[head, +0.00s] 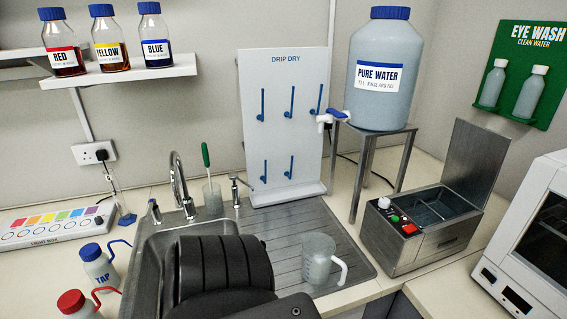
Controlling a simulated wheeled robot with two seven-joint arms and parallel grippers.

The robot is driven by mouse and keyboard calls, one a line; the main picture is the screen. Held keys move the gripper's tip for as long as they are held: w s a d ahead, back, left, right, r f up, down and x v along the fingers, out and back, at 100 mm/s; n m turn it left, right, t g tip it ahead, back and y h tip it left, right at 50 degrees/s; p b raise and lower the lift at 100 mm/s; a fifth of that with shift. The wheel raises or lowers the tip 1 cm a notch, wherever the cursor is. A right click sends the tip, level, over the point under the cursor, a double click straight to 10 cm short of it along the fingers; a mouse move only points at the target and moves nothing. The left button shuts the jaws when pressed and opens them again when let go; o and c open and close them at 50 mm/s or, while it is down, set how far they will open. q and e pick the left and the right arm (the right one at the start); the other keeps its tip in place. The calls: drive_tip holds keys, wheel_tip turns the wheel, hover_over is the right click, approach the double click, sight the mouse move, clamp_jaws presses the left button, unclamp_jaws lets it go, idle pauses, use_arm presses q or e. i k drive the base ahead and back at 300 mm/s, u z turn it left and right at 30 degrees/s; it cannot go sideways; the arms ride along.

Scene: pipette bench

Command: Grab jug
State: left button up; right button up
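The jug (319,265) is a clear, greyish measuring jug with a pale handle on its right side. It stands upright on the ribbed steel drainboard (290,225), to the right of the sink basin. Neither of my grippers shows its fingers in the head view. A dark, rounded part of my own arm covers much of the sink at the bottom centre, left of the jug and apart from it in the picture. Nothing is seen holding the jug.
A tap (180,185) and a beaker with a green-handled brush (212,195) stand behind the sink. A drip-dry board (285,125) rises behind the drainboard. A steel bath with an open lid (425,225) stands right. Wash bottles (98,268) stand left. Drainboard around the jug is clear.

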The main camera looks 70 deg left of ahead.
sight(315, 271)
drive_tip(key=u, duration=0.05)
drive_tip(key=k, duration=0.85)
drive_tip(key=u, duration=2.35)
